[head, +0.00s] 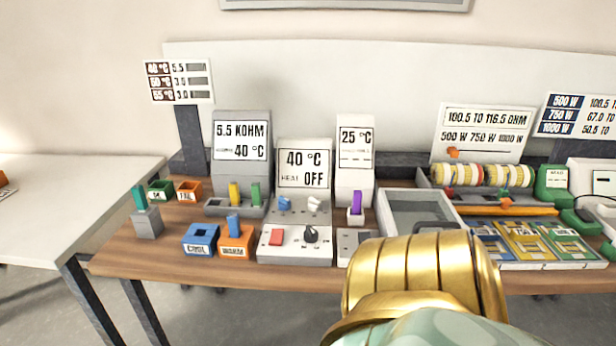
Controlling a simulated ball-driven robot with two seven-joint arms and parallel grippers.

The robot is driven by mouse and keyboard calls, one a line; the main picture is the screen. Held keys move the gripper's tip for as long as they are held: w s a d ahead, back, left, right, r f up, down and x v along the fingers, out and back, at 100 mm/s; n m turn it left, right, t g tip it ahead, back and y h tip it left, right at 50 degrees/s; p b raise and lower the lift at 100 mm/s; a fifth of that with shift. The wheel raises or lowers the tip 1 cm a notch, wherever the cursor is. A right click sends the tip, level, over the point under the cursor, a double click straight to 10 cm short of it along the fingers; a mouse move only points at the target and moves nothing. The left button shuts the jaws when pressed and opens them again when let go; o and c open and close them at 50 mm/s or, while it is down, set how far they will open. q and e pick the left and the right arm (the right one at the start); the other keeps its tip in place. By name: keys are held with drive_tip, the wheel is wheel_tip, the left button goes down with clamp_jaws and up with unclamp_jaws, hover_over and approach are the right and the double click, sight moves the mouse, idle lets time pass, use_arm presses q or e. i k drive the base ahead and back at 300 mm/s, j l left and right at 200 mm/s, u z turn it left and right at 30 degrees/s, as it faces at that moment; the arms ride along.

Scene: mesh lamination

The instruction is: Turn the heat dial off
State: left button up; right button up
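The heat dial (311,234) is a small black knob on top of a grey control box (290,246), right of a red switch (277,237). The display (304,168) behind the box reads 40 °C and HEAT OFF. The dial stands clear, with nothing touching it. Neither of my grippers shows. A gold and pale green link of mine fills the bottom right, in front of the table edge, and no fingers are seen on it.
Blue and orange bins (201,240) stand left of the control box. A small grey box (353,243) and a grey tray (420,208) stand right of it. Upright displays line the back. My link hides part of the front table edge.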

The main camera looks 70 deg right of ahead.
sight(311, 236)
drive_tip(key=z, duration=1.85)
drive_tip(key=l+z, duration=0.1)
drive_tip(key=l, duration=0.3)
